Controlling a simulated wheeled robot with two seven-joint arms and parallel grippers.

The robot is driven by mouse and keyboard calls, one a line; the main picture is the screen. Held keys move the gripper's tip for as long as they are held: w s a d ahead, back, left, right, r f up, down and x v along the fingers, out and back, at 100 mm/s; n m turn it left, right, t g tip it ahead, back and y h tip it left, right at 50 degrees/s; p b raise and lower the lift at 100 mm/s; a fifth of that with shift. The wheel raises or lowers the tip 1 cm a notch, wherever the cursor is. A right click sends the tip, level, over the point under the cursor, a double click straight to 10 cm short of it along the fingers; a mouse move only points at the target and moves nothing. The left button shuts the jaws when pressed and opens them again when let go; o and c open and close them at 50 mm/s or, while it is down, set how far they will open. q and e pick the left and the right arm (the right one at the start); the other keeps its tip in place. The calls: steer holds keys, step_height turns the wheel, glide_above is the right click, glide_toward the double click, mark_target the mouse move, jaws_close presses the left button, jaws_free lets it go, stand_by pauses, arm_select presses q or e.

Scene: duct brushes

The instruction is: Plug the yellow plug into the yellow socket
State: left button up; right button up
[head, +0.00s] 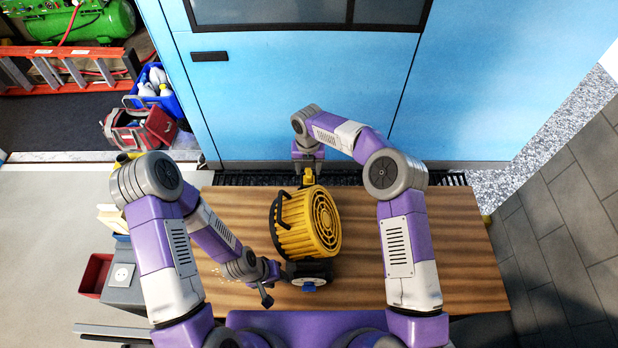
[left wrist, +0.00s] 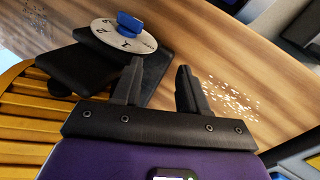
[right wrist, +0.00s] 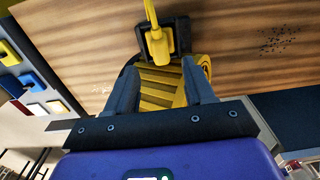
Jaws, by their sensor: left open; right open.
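A yellow plug (right wrist: 157,42) with a yellow cable shows in the right wrist view, against a black square-edged block (right wrist: 172,52); I cannot tell whether it is seated in a socket. In the head view a small yellow piece (head: 308,178) shows beside the yellow ribbed heater (head: 322,220). My right gripper (head: 307,165) is open above the table's far side, its fingers (right wrist: 160,95) apart, with the plug beyond them. My left gripper (head: 268,288) is open and empty near the heater's black base. In the left wrist view its fingers (left wrist: 158,80) point toward the table. No socket is clearly identifiable as yellow.
A dial with a blue knob (left wrist: 130,24) sits on the black base, close to my left fingers. Coloured panels (right wrist: 35,107) stand at the left in the right wrist view. A grey box with a white outlet (head: 122,275) is left of the table. The table's right side (head: 465,250) is clear.

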mark_target(309, 175)
steer(key=shift+f, duration=0.1)
step_height(309, 175, down, 5)
steer(key=shift+d, duration=0.15)
stand_by(0.3)
jaws_close()
